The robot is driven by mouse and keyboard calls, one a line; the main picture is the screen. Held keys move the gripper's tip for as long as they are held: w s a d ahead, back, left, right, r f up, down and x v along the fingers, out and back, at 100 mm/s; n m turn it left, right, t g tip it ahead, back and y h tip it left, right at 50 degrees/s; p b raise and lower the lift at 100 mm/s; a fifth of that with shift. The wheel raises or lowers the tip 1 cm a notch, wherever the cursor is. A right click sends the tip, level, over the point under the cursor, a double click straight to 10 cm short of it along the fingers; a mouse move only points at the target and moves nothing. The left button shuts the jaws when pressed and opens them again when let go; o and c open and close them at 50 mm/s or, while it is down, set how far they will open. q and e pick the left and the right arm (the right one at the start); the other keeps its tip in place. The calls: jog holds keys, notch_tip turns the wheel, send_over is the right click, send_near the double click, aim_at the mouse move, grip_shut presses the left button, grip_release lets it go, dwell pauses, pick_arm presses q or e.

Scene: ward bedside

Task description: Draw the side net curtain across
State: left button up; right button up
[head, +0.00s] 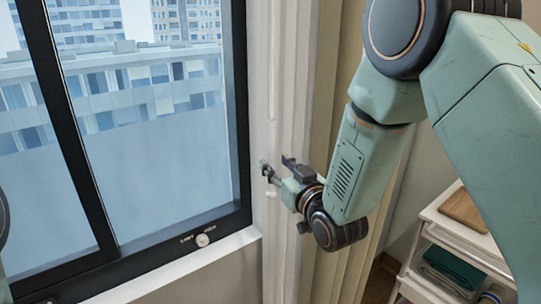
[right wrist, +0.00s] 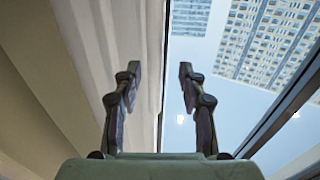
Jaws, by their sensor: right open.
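The white net curtain (head: 281,70) hangs gathered in a narrow bunch at the right side of the window. My right gripper (head: 272,168) is at the front of this bunch, about mid-height in the head view, pointing toward the window. In the right wrist view its two fingers (right wrist: 160,75) stand apart with nothing held between them. There the pale net curtain (right wrist: 120,30) lies behind and left of the left finger, and its edge runs up between the fingers. I cannot tell whether a finger touches the cloth. My left gripper is not in view.
A dark-framed window (head: 150,150) fills the left, with a sill (head: 180,262) below it. A heavier beige curtain (head: 326,80) hangs right of the net, behind my right forearm. A white trolley (head: 437,214) with a wooden board and folded teal cloth stands at lower right.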

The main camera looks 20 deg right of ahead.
aim_at(274, 160)
jog(key=w, duration=0.4)
jog(key=shift+f+p, duration=0.15)
jog(key=shift+p, duration=0.15)
jog(key=shift+w+d, duration=0.2)
jog(key=shift+w, duration=0.15)
jog(key=shift+w+a, duration=0.15)
jog(key=shift+a, duration=0.4)
jog(key=shift+d, duration=0.45)
jog(key=c, duration=0.5)
jog(key=shift+a, duration=0.35)
grip_shut()
jog(key=shift+w+d, duration=0.1)
jog(key=shift+d, duration=0.15)
jog(key=shift+a, duration=0.15)
